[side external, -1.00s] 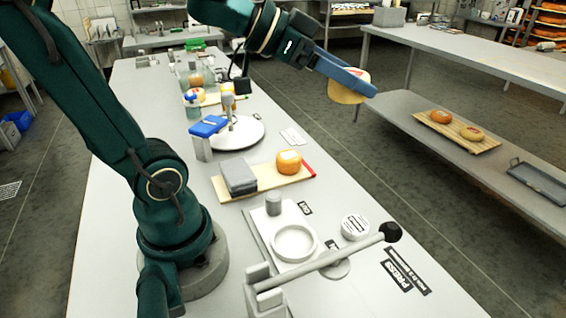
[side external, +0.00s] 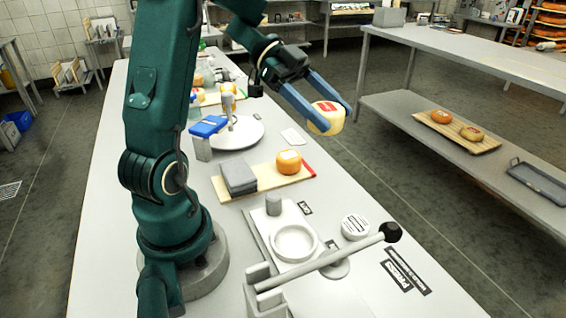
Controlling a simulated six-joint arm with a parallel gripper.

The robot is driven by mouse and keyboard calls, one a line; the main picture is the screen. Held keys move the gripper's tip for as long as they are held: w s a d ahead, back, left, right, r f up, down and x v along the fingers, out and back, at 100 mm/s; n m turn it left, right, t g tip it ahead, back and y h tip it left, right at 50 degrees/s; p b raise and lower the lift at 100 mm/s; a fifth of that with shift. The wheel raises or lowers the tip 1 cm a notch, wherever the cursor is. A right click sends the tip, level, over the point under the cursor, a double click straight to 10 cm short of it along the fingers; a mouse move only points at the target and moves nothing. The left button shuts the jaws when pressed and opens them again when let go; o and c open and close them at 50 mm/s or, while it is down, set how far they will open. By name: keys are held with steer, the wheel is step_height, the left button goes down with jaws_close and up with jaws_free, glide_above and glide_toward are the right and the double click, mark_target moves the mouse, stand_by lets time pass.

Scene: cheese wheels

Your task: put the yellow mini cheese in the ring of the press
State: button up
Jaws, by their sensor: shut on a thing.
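The yellow mini cheese (side external: 325,119) is pale yellow with a red label on top. My gripper (side external: 333,113) is shut on it, with a blue finger on each side. It is held in the air, tilted, beyond the right edge of the table as seen here. The white ring (side external: 294,243) of the press lies on the press's pale base plate (side external: 263,230), open at the top and empty. A lever (side external: 325,258) with a black knob (side external: 390,231) stretches across just in front of the ring. A grey cylinder (side external: 273,204) stands behind the ring.
An orange cheese (side external: 289,162) and a grey block (side external: 239,178) sit on a wooden board (side external: 262,191) behind the press. A white round labelled piece (side external: 355,226) lies right of the ring. A white turntable (side external: 236,137) and blue-topped box (side external: 207,128) stand farther back.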

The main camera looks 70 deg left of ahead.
steer(key=s+a+f+n+t, duration=0.1)
steer(key=s+a+f, duration=0.3)
steer(key=a+f, duration=0.4)
steer(key=a, duration=0.2)
steer(key=shift+a+n+y, duration=0.3)
steer(key=shift+a+y, duration=0.1)
steer(key=shift+d, duration=0.1)
glide_above(326, 198)
step_height(326, 198, down, 7)
steer(key=shift+f, duration=1.75)
steer(key=shift+f, duration=0.15)
steer(key=o, duration=1.4)
